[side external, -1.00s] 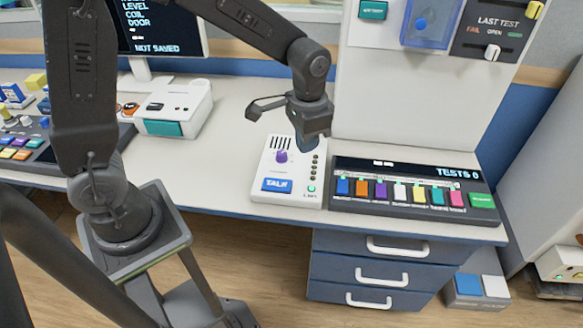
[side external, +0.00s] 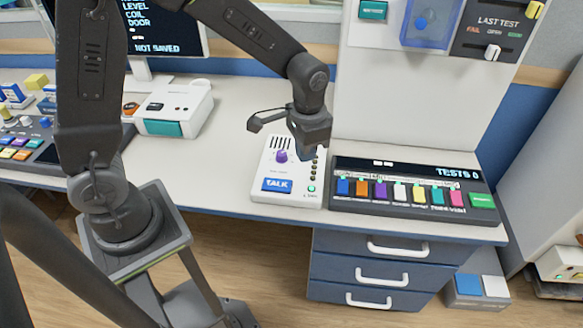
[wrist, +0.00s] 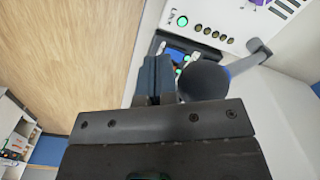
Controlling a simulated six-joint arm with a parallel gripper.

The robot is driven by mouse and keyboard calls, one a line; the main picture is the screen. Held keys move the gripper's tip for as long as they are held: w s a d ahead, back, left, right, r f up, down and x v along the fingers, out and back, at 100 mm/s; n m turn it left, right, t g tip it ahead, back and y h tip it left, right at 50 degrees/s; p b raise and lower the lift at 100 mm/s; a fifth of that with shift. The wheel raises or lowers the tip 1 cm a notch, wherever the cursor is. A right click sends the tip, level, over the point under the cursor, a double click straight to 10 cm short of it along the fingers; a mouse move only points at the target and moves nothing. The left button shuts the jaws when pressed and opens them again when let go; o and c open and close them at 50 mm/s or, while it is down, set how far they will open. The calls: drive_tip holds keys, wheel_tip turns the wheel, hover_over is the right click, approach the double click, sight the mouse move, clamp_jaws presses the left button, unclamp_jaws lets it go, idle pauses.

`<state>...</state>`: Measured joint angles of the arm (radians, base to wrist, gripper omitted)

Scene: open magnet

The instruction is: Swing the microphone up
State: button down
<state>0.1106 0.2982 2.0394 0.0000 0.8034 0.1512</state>
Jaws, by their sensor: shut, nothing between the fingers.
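The microphone (wrist: 205,82) shows in the wrist view as a dark grey ball on a grey stalk (wrist: 245,62) that runs up and right to a pivot at the white intercom box. My gripper (wrist: 153,62) is shut and empty, with its fingers just left of the ball. I cannot tell whether they touch it. In the side view my gripper (side external: 306,154) points down over the right part of the intercom box (side external: 290,194), which has a blue TALK button (side external: 277,185) and a purple knob (side external: 282,156). I cannot make out the microphone in that view; my gripper probably hides it.
A dark panel (side external: 400,208) with several coloured keys lies just right of the intercom box. A tall white panel (side external: 400,100) stands behind it. A white device with a teal front (side external: 165,128) is at the left. The desk (side external: 222,170) between them is clear.

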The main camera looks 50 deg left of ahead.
drive_tip(key=shift+f, duration=0.4)
drive_tip(key=shift+w+a+r, duration=0.4)
drive_tip(key=shift+r, duration=0.2)
drive_tip(key=shift+w+a+r, duration=0.4)
drive_tip(key=shift+r, duration=0.25)
drive_tip(key=shift+w+a+r, duration=0.4)
drive_tip(key=shift+r, duration=0.2)
drive_tip(key=shift+w+a+r, duration=1.55)
